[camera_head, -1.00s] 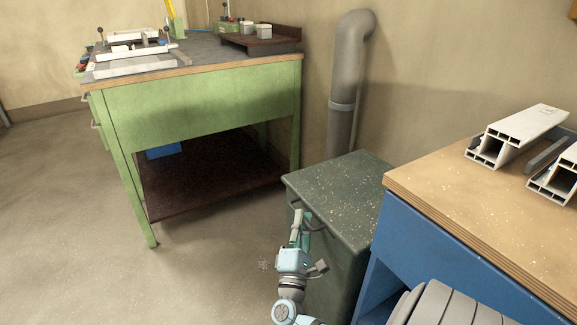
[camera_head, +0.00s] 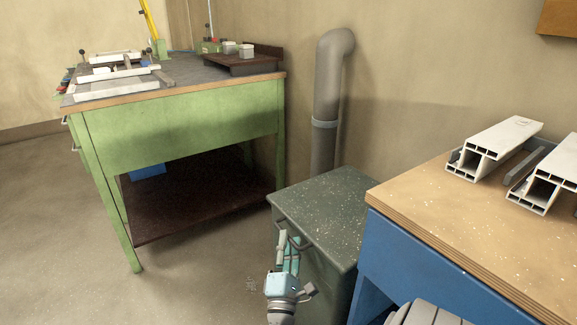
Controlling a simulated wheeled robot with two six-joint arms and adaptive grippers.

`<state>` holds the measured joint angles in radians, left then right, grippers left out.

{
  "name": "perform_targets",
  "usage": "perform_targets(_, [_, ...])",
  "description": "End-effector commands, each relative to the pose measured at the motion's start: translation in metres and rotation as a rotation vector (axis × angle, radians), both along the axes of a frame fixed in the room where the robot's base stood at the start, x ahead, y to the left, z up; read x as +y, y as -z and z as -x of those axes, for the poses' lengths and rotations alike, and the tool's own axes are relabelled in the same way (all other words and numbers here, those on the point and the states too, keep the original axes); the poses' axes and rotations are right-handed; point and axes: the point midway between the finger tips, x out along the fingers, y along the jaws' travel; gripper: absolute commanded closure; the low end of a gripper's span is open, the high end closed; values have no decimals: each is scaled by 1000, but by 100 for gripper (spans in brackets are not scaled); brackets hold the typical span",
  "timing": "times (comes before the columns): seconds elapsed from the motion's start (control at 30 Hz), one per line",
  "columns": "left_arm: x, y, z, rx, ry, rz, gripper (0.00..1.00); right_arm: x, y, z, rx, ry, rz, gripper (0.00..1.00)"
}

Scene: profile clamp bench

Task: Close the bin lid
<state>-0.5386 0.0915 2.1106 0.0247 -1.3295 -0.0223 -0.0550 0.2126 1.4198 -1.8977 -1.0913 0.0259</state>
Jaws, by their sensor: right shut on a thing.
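The bin (camera_head: 318,282) is a dark green speckled box between the green bench and the blue bench. Its lid (camera_head: 325,210) lies level on top, and I see no gap under it. A dark bar handle (camera_head: 303,246) is at the lid's front edge. My right gripper (camera_head: 287,247) comes up from below at the bin's front and is shut on the handle. Its fingers partly cover the handle. My left gripper is not in view.
A blue bench (camera_head: 425,275) with a wooden top and white profiles (camera_head: 493,148) stands close on the right. A green bench (camera_head: 185,128) stands at the left. A grey pipe (camera_head: 327,95) rises behind the bin. The floor left of the bin is clear.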

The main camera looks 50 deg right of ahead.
Motion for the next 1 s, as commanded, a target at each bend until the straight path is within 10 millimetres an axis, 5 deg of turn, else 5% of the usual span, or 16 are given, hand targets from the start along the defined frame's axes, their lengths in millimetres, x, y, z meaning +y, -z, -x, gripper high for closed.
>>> perform_targets(0.23, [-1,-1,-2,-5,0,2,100,5,7,6,9,2,-8,82])
perform_targets(0.6, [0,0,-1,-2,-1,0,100,58,26,41,2,2,-1,82])
perform_targets(1.0, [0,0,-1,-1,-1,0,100,59,25,41,-2,2,4,82])
